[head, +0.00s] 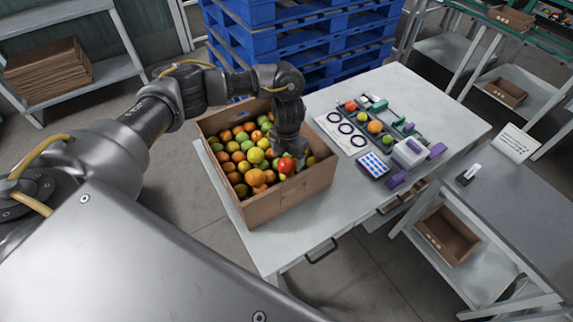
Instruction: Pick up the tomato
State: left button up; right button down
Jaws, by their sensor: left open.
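A cardboard box (288,193) on the table holds many round fruits in green, yellow, orange and red. A bright red tomato (286,165) lies near the box's right side, on top of the others. My left arm reaches over the box from the left, and my left gripper (291,155) points down right at the red tomato. The gripper is open. Its fingers are small and dark here, and I cannot tell whether they touch the tomato. The gripper hides some fruit behind it. My right gripper is not in view.
The box walls stand around the gripper. Blue pallets (300,40) are stacked behind.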

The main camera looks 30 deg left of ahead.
pick_arm(q)
notch_tip(320, 180, down, 2)
jog(key=shift+f, duration=0.2)
jog(key=c, duration=0.6)
jog(key=shift+c, duration=1.1)
jog(key=shift+r, duration=0.15)
jog(key=shift+r, duration=0.25)
notch_tip(320, 180, up, 2)
jog(key=shift+w+r, duration=0.1)
jog(key=shift+r, duration=0.1)
jog(key=s+d+r+b, duration=0.2)
jog(key=s+d+r, duration=0.6)
jog(key=d, duration=0.3)
jog(key=shift+s+d+r, duration=0.15)
jog(key=shift+s+r, duration=0.1)
jog(key=shift+r, duration=0.65)
